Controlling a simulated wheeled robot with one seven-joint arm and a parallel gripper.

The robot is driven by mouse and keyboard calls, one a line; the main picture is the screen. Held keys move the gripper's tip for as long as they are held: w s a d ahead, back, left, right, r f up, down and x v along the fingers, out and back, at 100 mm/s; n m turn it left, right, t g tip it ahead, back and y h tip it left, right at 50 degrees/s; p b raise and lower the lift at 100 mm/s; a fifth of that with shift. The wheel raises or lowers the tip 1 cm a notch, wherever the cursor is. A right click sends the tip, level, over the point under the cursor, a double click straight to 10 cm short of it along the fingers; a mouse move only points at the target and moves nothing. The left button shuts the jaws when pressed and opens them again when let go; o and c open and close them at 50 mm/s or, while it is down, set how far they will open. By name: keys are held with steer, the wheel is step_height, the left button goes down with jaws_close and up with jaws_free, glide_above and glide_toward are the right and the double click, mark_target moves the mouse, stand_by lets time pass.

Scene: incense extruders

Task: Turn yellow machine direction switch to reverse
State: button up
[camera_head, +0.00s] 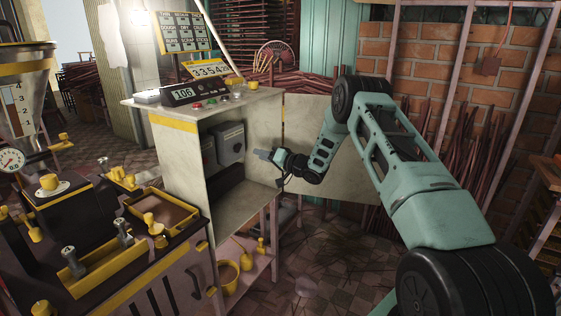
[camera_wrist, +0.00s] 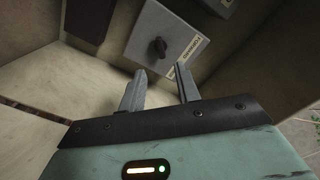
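A grey switch box (camera_head: 229,143) is mounted inside the open pale cabinet with a yellow stripe (camera_head: 175,123). In the wrist view the switch box (camera_wrist: 181,38) shows a dark rotary knob (camera_wrist: 157,47) and a pale label (camera_wrist: 193,47) whose small text seems to read FORWARD. My gripper (camera_head: 262,154) is at the cabinet opening, to the right of the box. In the wrist view my gripper (camera_wrist: 160,70) has its two fingers spread, with nothing between them. The knob lies just beyond the fingertips and appears untouched. The exact knob setting is hard to tell.
A second grey box (camera_head: 208,150) sits left of the switch box. The cabinet door (camera_head: 305,120) stands open behind my gripper. A display (camera_head: 190,93) and buttons sit on the cabinet top. A black machine with yellow trim (camera_head: 125,290) stands at the left front.

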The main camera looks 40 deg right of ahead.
steer(key=v, duration=0.8)
steer(key=shift+w, duration=0.1)
